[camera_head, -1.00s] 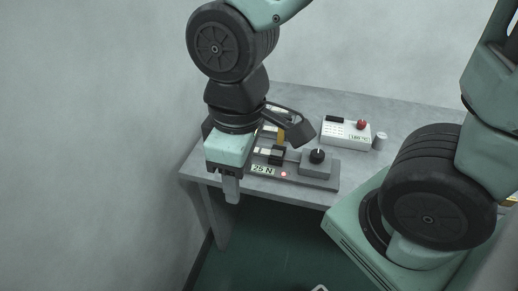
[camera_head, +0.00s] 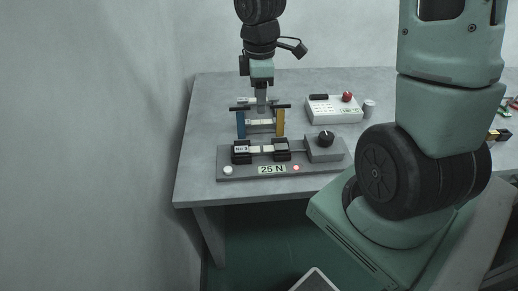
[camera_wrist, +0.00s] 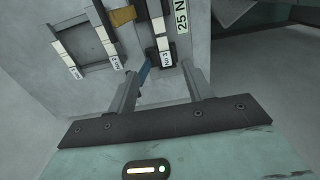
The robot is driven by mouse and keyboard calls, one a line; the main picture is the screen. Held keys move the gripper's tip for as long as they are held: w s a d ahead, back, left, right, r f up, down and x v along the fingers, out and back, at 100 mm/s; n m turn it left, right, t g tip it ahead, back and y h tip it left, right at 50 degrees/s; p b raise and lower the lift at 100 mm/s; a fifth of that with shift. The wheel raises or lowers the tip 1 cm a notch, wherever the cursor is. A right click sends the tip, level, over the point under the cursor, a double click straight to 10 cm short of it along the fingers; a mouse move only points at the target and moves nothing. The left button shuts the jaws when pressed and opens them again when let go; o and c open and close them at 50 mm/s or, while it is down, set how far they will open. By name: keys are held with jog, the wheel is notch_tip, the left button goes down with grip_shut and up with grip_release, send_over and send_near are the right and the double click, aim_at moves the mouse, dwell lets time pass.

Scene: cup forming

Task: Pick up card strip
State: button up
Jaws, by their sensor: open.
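Several white card strips are in view. In the head view one strip (camera_head: 265,149) lies across two black clamps on the grey fixture (camera_head: 225,172) marked "25 N"; its label reads "No 3". That strip also shows in the wrist view (camera_wrist: 158,32). Two more numbered strips, one at the left (camera_wrist: 65,52) and one beside it (camera_wrist: 103,40), lie parallel on a grey frame in the wrist view. My gripper (camera_head: 262,108) is open above the table, behind the fixture, near the blue and yellow pieces. In the wrist view the fingers (camera_wrist: 158,72) stand apart with nothing held between them.
A blue piece (camera_head: 241,125) and a yellow piece (camera_head: 281,122) stand behind the fixture. A dark knob (camera_head: 326,138) is at the fixture's right end. A white box with a red button (camera_head: 347,97) and a small grey cylinder (camera_head: 369,109) stand further right. The table's left side (camera_head: 200,130) is clear.

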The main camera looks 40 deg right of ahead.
aim_at(260, 148)
notch_tip(260, 148, down, 16)
jog(key=shift+s+a+r+b, duration=0.1)
jog(key=shift+s+b, duration=0.05)
jog(key=shift+b, duration=0.8)
jog(key=c, duration=1.1)
